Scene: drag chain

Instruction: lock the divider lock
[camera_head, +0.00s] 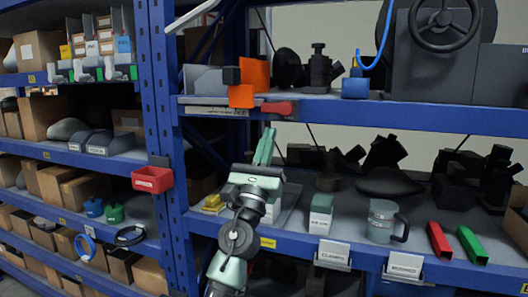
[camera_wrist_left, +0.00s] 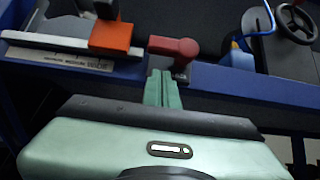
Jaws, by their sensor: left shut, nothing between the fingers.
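A red lever (camera_head: 278,107), which looks like the divider lock, sits at the front edge of the upper shelf beside an orange block (camera_head: 241,95). In the left wrist view the red lever (camera_wrist_left: 175,46) lies roughly sideways, its thick end to the right on a small dark base. The orange block (camera_wrist_left: 110,38) is left of it. My left gripper (camera_head: 267,136) is shut and empty, its green fingers pointing up just below the lever. In the left wrist view the fingertips (camera_wrist_left: 163,78) overlap the area under the lever; I cannot tell whether they touch. My right gripper is not in view.
The blue shelf beam (camera_head: 400,112) runs along the upper shelf's front, and a blue post (camera_head: 160,90) stands at left. A red bin (camera_head: 152,179) hangs on it. Space before the upper beam is open.

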